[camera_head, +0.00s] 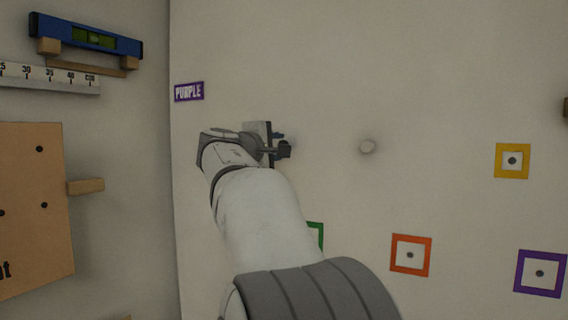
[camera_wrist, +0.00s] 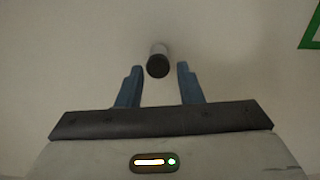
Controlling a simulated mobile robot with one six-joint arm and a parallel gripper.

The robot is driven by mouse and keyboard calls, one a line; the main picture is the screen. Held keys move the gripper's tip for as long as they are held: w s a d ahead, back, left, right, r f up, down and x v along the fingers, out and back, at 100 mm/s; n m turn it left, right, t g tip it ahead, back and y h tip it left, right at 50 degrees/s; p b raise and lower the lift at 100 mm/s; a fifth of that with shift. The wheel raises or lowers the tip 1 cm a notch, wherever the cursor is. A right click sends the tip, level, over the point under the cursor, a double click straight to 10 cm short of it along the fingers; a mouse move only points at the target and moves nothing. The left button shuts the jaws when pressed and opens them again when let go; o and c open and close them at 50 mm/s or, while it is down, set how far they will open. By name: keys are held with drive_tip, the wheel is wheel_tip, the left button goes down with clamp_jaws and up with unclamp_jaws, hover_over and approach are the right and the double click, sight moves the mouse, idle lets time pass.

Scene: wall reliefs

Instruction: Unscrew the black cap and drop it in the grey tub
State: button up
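The black cap (camera_wrist: 158,66) shows in the wrist view as a dark round end on a pale stub (camera_wrist: 158,49) that stands out from the wall. My gripper (camera_wrist: 160,68) is open, with one blue finger on each side of the cap and a visible gap on both sides. How deep the cap sits between the fingers I cannot tell. In the head view my gripper (camera_head: 283,146) is close to the wall, and my wrist and forearm hide most of the area around it. The cap cannot be made out there. The grey tub is in neither view.
A pale round knob (camera_head: 367,146) is on the wall to the right of my gripper. A "PURPLE" label (camera_head: 189,91) is at upper left. A wooden peg (camera_head: 86,186) juts out at left.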

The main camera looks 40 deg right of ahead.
drive_tip(key=m+b, duration=0.5)
drive_tip(key=m, duration=0.2)
drive_tip(key=shift+r+b, duration=0.2)
drive_tip(key=shift+b, duration=0.1)
drive_tip(key=shift+c, duration=0.4)
drive_tip(key=c, duration=0.6)
drive_tip(key=n+p, duration=0.3)
drive_tip(key=n, duration=0.1)
drive_tip(key=shift+f+n, duration=0.2)
drive_tip(key=shift+n, duration=0.2)
